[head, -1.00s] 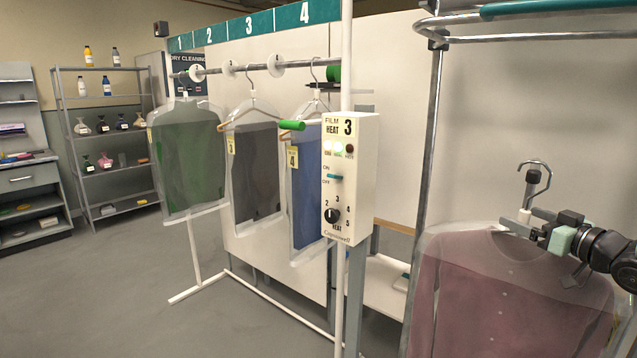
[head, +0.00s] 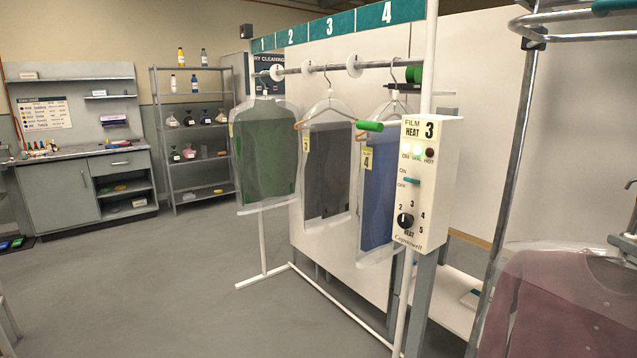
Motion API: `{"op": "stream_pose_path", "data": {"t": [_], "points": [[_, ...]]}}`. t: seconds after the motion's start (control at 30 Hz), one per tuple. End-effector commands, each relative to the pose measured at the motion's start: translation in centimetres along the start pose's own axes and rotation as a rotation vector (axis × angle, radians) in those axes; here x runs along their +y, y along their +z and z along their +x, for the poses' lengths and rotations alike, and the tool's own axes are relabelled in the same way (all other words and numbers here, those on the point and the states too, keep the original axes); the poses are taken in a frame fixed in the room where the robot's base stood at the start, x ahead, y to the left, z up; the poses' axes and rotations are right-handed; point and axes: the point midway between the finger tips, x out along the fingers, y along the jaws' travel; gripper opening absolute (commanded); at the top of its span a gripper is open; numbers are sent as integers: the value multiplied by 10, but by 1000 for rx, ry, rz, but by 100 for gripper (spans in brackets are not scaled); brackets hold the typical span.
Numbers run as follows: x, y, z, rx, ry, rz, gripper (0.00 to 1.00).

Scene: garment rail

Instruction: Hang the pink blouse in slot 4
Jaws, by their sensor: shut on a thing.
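The pink blouse (head: 550,310), under clear film, is at the lower right, cut off by the picture's edge. Its hanger hook (head: 632,188) shows at the right edge. Only a sliver of my gripper (head: 626,241) shows there, shut at the hanger's neck; the rest is out of view. The rail (head: 305,69) runs under a teal sign with numbers 1 to 4; the 4 panel (head: 388,14) is rightmost. A blue garment (head: 380,200) with a yellow tag 4 hangs right of the rightmost white disc (head: 354,65). The blouse is apart from the rail.
A dark grey garment (head: 328,175) and a green garment (head: 266,150) hang further left. A white heat control box (head: 427,185) and upright post stand between the blouse and the rail. A chrome rack (head: 508,150) is at right. Floor (head: 190,270) is clear at front left.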

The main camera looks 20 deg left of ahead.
Motion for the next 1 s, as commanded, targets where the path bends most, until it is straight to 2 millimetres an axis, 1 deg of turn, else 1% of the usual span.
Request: {"op": "stream_pose_path", "data": {"t": [0.27, 0.8, 1.0], "points": [[0, -4, 0, 1, 0, -1, 0], [0, -30, 0, 2, 0, -1, 0], [0, -33, 0, 1, 0, -1, 0]]}}
